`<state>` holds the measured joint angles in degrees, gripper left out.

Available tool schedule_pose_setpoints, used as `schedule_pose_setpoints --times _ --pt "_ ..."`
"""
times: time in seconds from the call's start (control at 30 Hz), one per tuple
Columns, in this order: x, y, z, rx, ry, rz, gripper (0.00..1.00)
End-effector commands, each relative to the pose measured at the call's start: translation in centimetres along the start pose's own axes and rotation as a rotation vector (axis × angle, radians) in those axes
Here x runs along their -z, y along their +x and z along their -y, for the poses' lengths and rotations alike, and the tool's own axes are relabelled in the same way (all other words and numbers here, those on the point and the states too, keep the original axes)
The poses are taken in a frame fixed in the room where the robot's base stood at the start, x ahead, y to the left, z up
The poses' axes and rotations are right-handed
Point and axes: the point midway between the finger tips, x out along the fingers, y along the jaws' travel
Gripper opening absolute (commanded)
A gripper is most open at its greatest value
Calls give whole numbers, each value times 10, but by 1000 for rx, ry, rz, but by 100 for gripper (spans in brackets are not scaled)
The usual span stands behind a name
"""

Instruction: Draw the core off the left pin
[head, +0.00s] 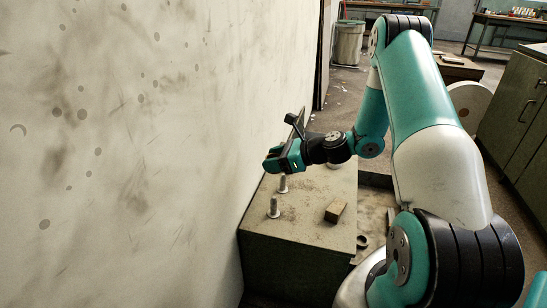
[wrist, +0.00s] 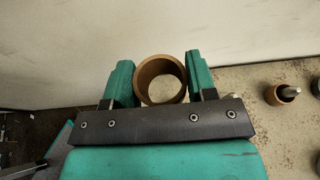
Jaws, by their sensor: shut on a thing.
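A brown tube-shaped core (wrist: 141,82) sits between the two fingers of my gripper (wrist: 161,84) in the wrist view. The fingers are shut on its sides. I look into its open end and see a pale surface through it, with no pin visible inside. In the head view my gripper (head: 284,160) is above the far left part of the box top, and I cannot make out the core there. Two grey upright pins, a near one (head: 274,207) and a farther one (head: 283,184), stand on the box. A pin with a brownish ring around it (wrist: 287,92) shows at the right of the wrist view.
The green box (head: 300,262) stands against a stained pale wall (head: 130,130) on the left. A tray-like recess (head: 376,205) lies to the right. A bin (head: 348,42) and cabinets (head: 515,110) are farther off.

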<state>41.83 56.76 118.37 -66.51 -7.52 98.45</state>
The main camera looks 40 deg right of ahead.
Motion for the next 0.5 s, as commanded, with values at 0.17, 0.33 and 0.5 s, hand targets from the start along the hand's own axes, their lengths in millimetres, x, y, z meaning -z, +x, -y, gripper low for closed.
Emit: schedule_pose_setpoints --times 0.17,0.33,0.5 --pt "15 6 0 0 2 0 30" --pt "26 11 0 0 1 0 30" --pt "38 16 0 -1 0 0 30"
